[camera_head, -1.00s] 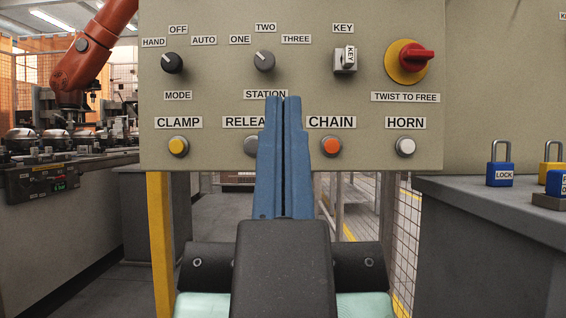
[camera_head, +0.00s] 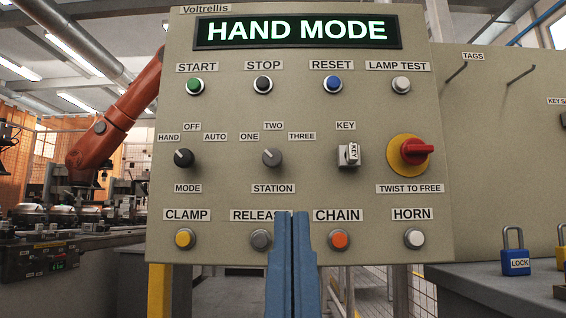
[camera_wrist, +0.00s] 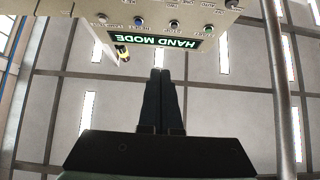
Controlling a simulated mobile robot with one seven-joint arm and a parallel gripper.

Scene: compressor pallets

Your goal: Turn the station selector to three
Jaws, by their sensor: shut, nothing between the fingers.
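My gripper (camera_head: 291,214) has two blue fingers, shut together and empty. In the head view its tips stand below and slightly right of the selector, between the RELEASE and CHAIN labels, covering part of RELEASE. Their distance from the panel is hard to tell. In the wrist view my gripper (camera_wrist: 160,73) points toward the ceiling, with the panel's top part upside down beyond; the selector is not visible there.
The mode knob (camera_head: 184,158) is left of the selector, the key switch (camera_head: 348,154) right, and the red twist knob (camera_head: 416,151) farther right. Push buttons line the rows above and below. A lit display (camera_head: 297,31) reads HAND MODE. A blue padlock (camera_head: 515,260) stands at right.

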